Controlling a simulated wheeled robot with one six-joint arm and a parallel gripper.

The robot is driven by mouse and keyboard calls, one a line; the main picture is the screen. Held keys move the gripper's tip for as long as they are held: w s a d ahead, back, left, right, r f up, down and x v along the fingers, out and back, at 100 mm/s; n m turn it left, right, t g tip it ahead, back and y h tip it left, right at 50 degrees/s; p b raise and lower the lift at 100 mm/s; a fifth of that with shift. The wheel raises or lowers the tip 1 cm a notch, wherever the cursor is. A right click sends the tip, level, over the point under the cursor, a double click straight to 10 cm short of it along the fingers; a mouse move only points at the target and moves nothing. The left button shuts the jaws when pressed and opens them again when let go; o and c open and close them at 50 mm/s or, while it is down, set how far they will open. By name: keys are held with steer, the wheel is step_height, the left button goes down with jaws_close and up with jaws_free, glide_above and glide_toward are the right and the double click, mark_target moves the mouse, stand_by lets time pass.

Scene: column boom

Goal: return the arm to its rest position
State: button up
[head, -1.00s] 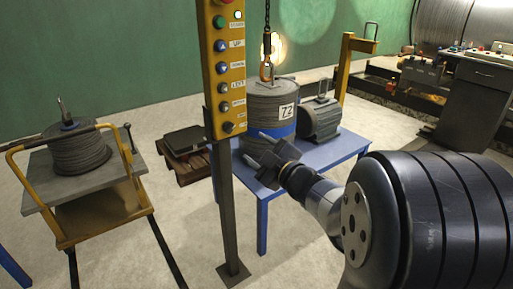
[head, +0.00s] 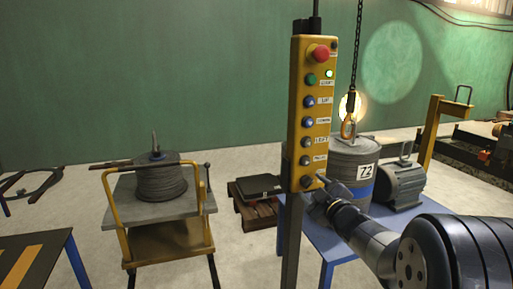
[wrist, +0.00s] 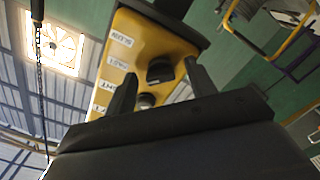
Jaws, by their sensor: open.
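My gripper (head: 322,190) is in the lower middle of the head view, just right of the lower end of the yellow control pendant (head: 297,105). My arm reaches there from the lower right. In the wrist view the two dark fingers (wrist: 160,85) stand apart with nothing held. A black knob (wrist: 160,70) on the pendant's face shows between and beyond them. Whether a finger touches the pendant cannot be told. The pendant has a red button on top, a lit green lamp and several labelled buttons below.
A blue table (head: 335,245) behind my gripper carries a drum marked 72 (head: 352,168) under a chain hook (head: 348,128), and a grey motor (head: 402,185). A yellow cart (head: 128,225) with a cable reel (head: 160,180) stands left. A pallet (head: 255,210) lies between them.

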steer(key=shift+s, duration=0.1)
stand_by(0.3)
steer(key=p+v, duration=0.1)
steer(key=v, duration=1)
steer(key=x, duration=1.1)
steer(key=shift+r+b, duration=0.15)
steer(key=shift+b, duration=0.25)
steer(key=m+p, duration=0.5)
steer(key=m, duration=0.1)
steer(key=shift+a+p, duration=0.1)
steer(key=shift+p, duration=0.2)
steer(key=m+p, duration=0.6)
steer(key=shift+a, duration=0.1)
steer(key=v, duration=1.1)
steer(key=shift+b, duration=0.4)
